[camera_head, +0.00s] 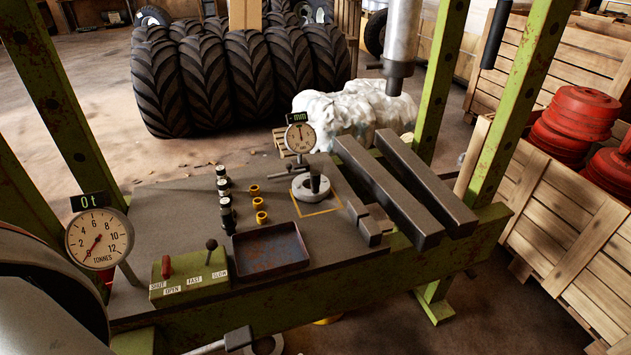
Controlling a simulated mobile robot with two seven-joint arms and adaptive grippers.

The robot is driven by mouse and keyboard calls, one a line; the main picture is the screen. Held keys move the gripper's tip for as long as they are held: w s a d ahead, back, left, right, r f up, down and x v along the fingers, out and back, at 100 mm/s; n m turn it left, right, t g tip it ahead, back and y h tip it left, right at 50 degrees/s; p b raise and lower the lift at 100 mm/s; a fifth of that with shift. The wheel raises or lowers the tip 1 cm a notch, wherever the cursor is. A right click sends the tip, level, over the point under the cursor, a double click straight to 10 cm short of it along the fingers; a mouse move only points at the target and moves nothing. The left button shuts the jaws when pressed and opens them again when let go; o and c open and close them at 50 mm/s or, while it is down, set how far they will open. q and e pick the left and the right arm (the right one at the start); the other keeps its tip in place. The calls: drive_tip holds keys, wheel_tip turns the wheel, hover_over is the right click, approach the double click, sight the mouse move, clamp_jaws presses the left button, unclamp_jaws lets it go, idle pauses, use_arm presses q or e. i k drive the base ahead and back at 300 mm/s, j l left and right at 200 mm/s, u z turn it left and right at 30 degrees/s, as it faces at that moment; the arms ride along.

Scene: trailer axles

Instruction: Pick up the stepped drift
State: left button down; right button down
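Several small dark cylindrical pieces with pale bands (225,190) stand in a row on the grey bench top, left of some brass rings (257,205). A grey, step-shaped metal block (370,222) lies at the right of that square. I cannot tell for certain which of these is the stepped drift.
The green press frame (437,85) has uprights around the bench and a steel ram (402,45) above. Two long steel bars (405,190) lie at the right. A shallow tray (270,250), lever box (188,275) and tonnes gauge (99,238) occupy the front. A dial gauge (300,137) stands behind.

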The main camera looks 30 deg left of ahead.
sight(314, 175)
drive_tip(key=i+l+u, duration=0.1)
drive_tip(key=u, duration=0.4)
drive_tip(key=i+l+u, duration=0.1)
drive_tip(key=l+u, duration=0.35)
drive_tip(key=i+l+u, duration=0.1)
drive_tip(key=l+u, duration=0.25)
drive_tip(key=l, duration=0.5)
